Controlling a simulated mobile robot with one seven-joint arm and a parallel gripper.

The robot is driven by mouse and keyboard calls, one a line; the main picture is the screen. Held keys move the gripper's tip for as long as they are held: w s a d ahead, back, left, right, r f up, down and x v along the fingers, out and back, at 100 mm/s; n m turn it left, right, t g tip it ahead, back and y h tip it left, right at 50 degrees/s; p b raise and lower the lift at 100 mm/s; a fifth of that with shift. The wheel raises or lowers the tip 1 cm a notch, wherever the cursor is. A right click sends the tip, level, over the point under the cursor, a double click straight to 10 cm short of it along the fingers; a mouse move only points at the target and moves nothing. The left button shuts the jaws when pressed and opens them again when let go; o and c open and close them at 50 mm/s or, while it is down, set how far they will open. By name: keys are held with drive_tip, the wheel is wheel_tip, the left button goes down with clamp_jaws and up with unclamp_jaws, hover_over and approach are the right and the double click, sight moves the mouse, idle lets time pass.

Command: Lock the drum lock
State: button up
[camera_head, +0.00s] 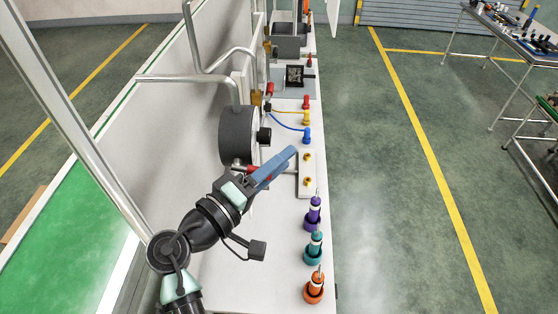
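A dark grey drum (236,136) with a pale face is mounted at the edge of the white panel, above the white bench. A black knob (264,136) sticks out from its right side. No other part is clearly recognisable as a lock. My gripper (293,154), with blue fingers, is just below and right of the drum, pointing to the upper right. The gap between the fingertips cannot be made out.
A white plate (307,193) with two brass knobs lies close to my gripper. Purple (313,212), teal (314,247) and orange (314,287) connectors stand along the bench's front right. Blue and yellow cables run behind. Bent metal pipes (190,79) rise at the left.

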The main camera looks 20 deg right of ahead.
clamp_jaws()
drive_tip(key=shift+r+n+t+h+b, duration=0.9)
drive_tip(key=shift+n+b, duration=0.25)
drive_tip(key=shift+n, duration=0.25)
drive_tip(key=shift+o, duration=1.3)
unclamp_jaws()
